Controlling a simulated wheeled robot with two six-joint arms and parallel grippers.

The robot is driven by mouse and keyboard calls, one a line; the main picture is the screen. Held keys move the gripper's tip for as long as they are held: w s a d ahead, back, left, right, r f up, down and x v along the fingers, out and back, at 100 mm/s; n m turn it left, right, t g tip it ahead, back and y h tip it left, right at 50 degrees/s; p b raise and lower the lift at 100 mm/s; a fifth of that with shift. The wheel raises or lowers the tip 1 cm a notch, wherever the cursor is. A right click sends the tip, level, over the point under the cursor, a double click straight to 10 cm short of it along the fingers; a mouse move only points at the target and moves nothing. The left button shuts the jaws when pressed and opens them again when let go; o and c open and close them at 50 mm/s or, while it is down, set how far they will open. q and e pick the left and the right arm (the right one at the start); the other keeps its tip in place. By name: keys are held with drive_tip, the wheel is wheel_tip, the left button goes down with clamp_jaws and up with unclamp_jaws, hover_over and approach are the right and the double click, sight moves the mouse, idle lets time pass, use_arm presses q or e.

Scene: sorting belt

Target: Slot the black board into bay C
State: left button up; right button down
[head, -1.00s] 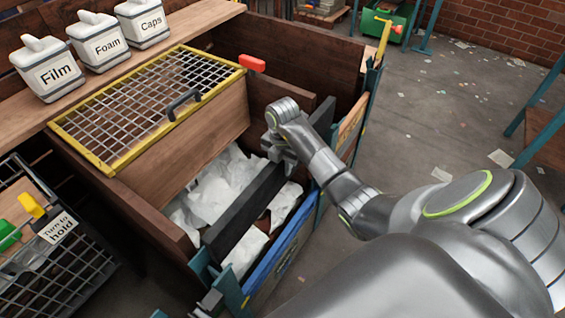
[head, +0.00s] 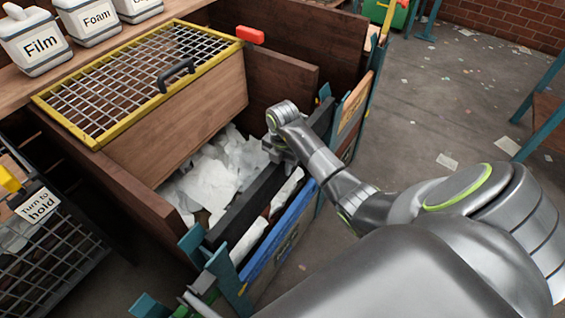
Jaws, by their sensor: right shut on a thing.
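The black board (head: 243,205) is a long dark plank that spans the open front of the wooden bin, standing on edge. My right gripper (head: 276,150) is shut on its upper edge, toward the far end. The near end of the board is beside a teal bracket (head: 193,243), and its far end is beside another teal bracket (head: 325,94). I cannot tell whether the board's ends sit inside these brackets. No letter C is readable, so I cannot tell which bay this is. My left gripper is not in view.
White crumpled sheets (head: 212,182) fill the bin behind the board. A blue board (head: 283,238) stands in front. A yellow-framed mesh lid (head: 120,85) covers the rear. Film (head: 38,45) and Foam (head: 92,20) containers stand on the shelf. Floor (head: 440,100) at right is open.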

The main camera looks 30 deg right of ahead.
use_arm(q)
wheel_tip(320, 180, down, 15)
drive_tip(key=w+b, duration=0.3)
drive_tip(key=b, duration=1.3)
use_arm(e)
wheel_tip(320, 180, down, 27)
drive_tip(key=b, duration=0.5)
drive_tip(key=shift+r, duration=0.2)
use_arm(q)
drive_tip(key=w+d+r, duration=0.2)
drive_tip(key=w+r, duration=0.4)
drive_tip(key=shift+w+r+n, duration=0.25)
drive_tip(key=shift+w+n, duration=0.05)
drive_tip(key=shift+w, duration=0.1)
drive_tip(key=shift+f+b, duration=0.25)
drive_tip(key=shift+b, duration=0.15)
use_arm(e)
drive_tip(key=shift+f, duration=0.25)
